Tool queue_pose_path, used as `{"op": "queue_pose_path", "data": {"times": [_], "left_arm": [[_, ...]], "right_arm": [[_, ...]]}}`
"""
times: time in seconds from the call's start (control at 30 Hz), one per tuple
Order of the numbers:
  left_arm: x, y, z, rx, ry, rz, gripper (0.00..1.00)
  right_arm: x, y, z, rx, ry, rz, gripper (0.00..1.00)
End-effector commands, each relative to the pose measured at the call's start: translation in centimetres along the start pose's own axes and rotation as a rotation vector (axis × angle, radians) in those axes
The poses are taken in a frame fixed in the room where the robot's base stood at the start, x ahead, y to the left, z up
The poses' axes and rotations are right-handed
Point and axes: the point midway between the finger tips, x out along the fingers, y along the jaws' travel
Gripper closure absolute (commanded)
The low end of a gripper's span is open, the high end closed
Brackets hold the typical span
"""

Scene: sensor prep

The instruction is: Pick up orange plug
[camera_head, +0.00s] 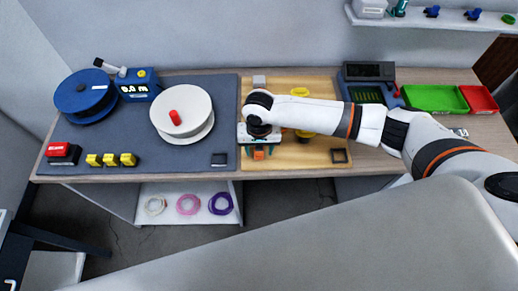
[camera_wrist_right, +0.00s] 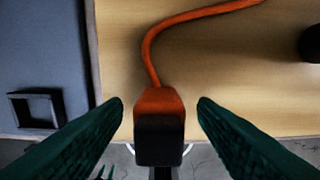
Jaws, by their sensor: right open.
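The orange plug (camera_wrist_right: 159,104) has an orange back with a cable curving away from it and a dark front end. In the right wrist view it sits between the two dark green fingers of my right gripper (camera_wrist_right: 160,108), with a gap on each side. In the head view the orange plug (camera_head: 259,154) shows just below my right gripper (camera_head: 259,147), near the front edge of the wooden board (camera_head: 308,158). My right gripper is open and holds nothing. My left gripper is not in view.
A grey mat (camera_head: 140,145) on the left bears a blue spool (camera_head: 84,97), a white spool (camera_head: 182,115) and yellow blocks (camera_head: 111,160). Green (camera_head: 434,98) and red (camera_head: 479,99) trays stand at the right.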

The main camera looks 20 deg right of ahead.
Motion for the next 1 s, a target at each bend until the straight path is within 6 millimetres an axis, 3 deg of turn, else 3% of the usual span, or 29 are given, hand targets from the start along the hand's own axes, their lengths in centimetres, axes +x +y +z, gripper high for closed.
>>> {"op": "queue_pose_path", "data": {"times": [0.13,0.43,0.77,1.0], "left_arm": [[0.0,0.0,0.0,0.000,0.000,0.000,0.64],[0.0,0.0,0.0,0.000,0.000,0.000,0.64],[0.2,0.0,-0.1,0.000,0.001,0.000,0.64],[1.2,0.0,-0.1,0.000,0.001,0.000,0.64]], "right_arm": [[0.0,0.0,0.0,0.000,0.000,0.001,0.47],[0.0,0.0,0.0,0.000,0.000,0.001,0.96],[-0.8,0.1,0.1,0.001,-0.001,0.004,0.96],[-5.3,0.1,0.1,-0.001,-0.004,0.005,0.96]]}}
